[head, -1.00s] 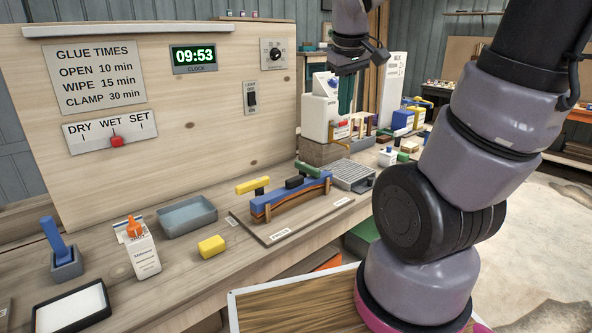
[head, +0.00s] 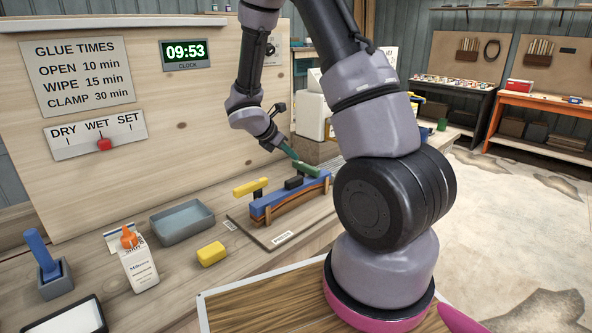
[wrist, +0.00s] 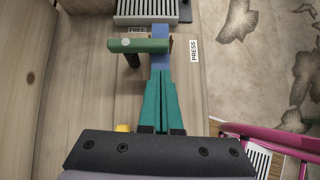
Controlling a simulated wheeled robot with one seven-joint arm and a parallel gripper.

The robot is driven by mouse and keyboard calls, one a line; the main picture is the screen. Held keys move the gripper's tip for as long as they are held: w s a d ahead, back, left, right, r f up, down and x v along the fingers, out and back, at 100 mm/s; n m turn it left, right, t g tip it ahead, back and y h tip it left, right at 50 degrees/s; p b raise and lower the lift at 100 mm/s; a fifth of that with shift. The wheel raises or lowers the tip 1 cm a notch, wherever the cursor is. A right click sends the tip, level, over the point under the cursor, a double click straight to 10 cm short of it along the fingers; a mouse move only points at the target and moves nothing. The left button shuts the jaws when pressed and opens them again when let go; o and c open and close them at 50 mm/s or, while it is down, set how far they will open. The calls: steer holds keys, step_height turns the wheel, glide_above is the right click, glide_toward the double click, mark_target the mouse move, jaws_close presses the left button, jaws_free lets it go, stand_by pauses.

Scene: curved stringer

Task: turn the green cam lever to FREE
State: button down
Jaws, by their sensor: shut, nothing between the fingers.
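The green cam lever (head: 306,168) sits at the far end of the blue curved form (head: 290,198) on the bench. In the wrist view the lever (wrist: 140,46) lies crosswise over the blue form, just beyond my fingertips, its left end near the FREE label (wrist: 137,30). The PRESS label (wrist: 194,50) is to the right of the form. My gripper (head: 290,154) is shut and empty, with teal fingers pointing down at the lever. In the wrist view the fingertips (wrist: 161,76) are close to the lever; I cannot tell whether they touch it.
A yellow block (head: 211,253), grey tray (head: 182,221) and glue bottle (head: 138,262) are on the left. A ribbed grey tray (wrist: 146,10) lies beyond the lever.

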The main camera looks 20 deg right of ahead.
mark_target(309, 174)
steer(key=shift+w+a+f+n, duration=0.35)
steer(key=shift+w+f+n, duration=0.15)
steer(key=shift+f, duration=0.15)
steer(key=x, duration=1)
steer(key=shift+w, duration=0.1)
